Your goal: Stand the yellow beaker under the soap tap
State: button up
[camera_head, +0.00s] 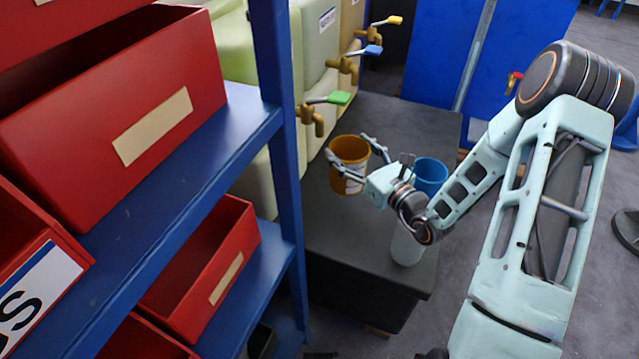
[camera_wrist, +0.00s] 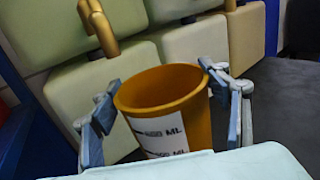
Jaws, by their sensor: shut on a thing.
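The yellow beaker (camera_head: 347,151), orange-yellow with a white volume label, is upright at the left side of the dark bench. My gripper (camera_head: 350,154) is shut on it, one finger on each side. In the wrist view the beaker (camera_wrist: 168,100) is empty-looking between my gripper's fingers (camera_wrist: 162,85). I cannot tell whether its base touches the bench. Brass taps with a green handle (camera_head: 338,98), a blue handle (camera_head: 372,50) and a yellow handle (camera_head: 395,20) come out of the tanks. The beaker is near the green-handled tap, slightly right of its spout. I cannot read which tap is soap.
A blue beaker (camera_head: 429,175) and a translucent whitish vessel (camera_head: 406,247) stand on the dark bench (camera_head: 335,235) right of and below my gripper. A blue shelf rack (camera_head: 285,150) with red bins (camera_head: 205,265) is at left. The bench is clear behind the beaker.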

jog(key=a+f+b, duration=0.4)
jog(key=a+f, duration=0.3)
jog(key=f, duration=0.3)
jog(key=shift+w+a, duration=0.25)
jog(key=shift+w, duration=0.2)
jog(key=shift+f, duration=0.15)
jog(key=o, duration=1.8)
jog(key=p+v, duration=0.2)
jog(key=v, duration=1)
